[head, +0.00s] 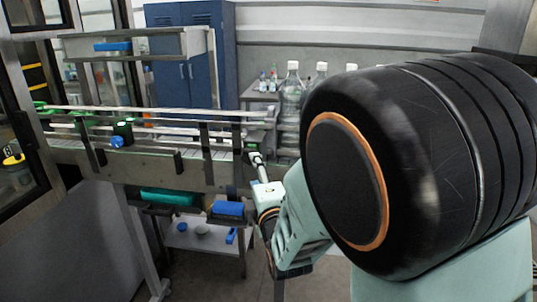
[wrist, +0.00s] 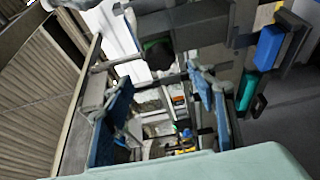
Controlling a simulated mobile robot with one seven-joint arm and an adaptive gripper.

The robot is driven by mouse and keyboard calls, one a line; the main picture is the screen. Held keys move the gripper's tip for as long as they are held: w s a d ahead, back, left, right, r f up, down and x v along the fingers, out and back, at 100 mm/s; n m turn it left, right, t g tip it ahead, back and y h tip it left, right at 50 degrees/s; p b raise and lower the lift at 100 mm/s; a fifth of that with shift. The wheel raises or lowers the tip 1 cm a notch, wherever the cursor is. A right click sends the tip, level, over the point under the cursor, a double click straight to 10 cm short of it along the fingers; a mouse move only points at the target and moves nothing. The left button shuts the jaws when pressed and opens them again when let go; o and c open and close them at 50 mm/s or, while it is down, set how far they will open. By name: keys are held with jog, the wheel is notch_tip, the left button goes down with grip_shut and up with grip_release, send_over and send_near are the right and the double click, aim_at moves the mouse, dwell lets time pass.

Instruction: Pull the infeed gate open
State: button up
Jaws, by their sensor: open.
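My gripper (head: 257,162) is at the right end of the conveyor (head: 190,170) in the head view, close to a dark bracket with a pale green part (head: 251,147). In the wrist view, the two blue-padded fingers of my gripper (wrist: 160,82) stand apart, so it is open. A dark part with a green edge (wrist: 158,53) lies just beyond and between the fingertips, beside the grey conveyor side (wrist: 195,27). I cannot tell for sure which part is the infeed gate or whether a finger touches it. My arm hides the area to the right.
A blue bin (head: 228,208) and a teal roll (head: 168,197) sit under the conveyor. Guide rails (head: 150,112) run along its top. Large clear bottles (head: 291,95) stand behind its right end. A blue cabinet (head: 190,55) is at the back. Floor shows below the conveyor.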

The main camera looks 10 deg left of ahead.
aim_at(250, 164)
jog(key=p+x, duration=0.1)
jog(key=x, duration=0.8)
jog(key=shift+w+a+p, duration=0.1)
jog(key=shift+w+p, duration=0.25)
jog(key=shift+s, duration=0.1)
grip_shut()
